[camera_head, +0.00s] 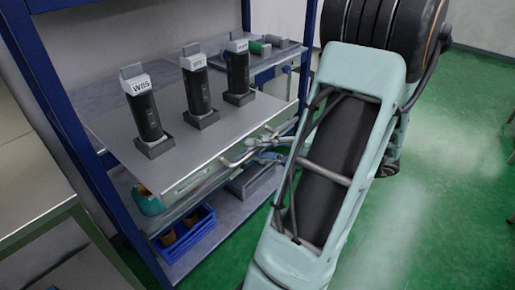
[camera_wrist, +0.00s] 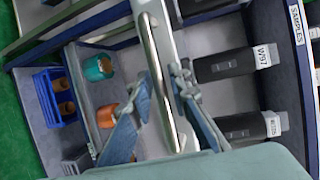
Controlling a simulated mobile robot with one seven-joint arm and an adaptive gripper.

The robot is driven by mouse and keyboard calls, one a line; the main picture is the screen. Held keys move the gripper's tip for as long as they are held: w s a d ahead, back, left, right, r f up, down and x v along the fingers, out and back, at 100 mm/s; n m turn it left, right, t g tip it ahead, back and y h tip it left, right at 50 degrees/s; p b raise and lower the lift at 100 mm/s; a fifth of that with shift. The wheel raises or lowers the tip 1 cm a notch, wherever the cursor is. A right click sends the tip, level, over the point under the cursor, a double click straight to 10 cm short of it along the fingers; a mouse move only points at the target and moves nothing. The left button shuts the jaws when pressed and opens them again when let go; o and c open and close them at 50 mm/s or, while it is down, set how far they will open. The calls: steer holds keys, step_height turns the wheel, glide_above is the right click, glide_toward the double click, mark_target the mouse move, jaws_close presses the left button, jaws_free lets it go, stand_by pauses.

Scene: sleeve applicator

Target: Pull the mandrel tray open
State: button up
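The mandrel tray (camera_head: 195,163) is a flat grey tray on the blue shelf rack in the head view. Three black mandrels with white labels stand upright on it in dark square bases. Its metal bar handle (camera_head: 236,159) sticks out from the front edge. In the wrist view the handle (camera_wrist: 157,62) runs down between the fingers of my gripper (camera_wrist: 163,90). The fingers are apart, one on each side of the bar, with small gaps showing. In the head view my gripper (camera_head: 262,150) is at the tray's front edge, partly hidden by my arm.
A blue crate (camera_head: 186,235) with brown items stands on the lower shelf, near a teal-and-orange item (camera_head: 148,200). Blue rack posts (camera_head: 72,135) stand at the tray's sides. A green-framed bench (camera_head: 35,205) is at left. Open green floor (camera_head: 445,200) lies at right.

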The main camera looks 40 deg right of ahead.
steer(key=v, duration=1.2)
steer(key=shift+d, duration=0.1)
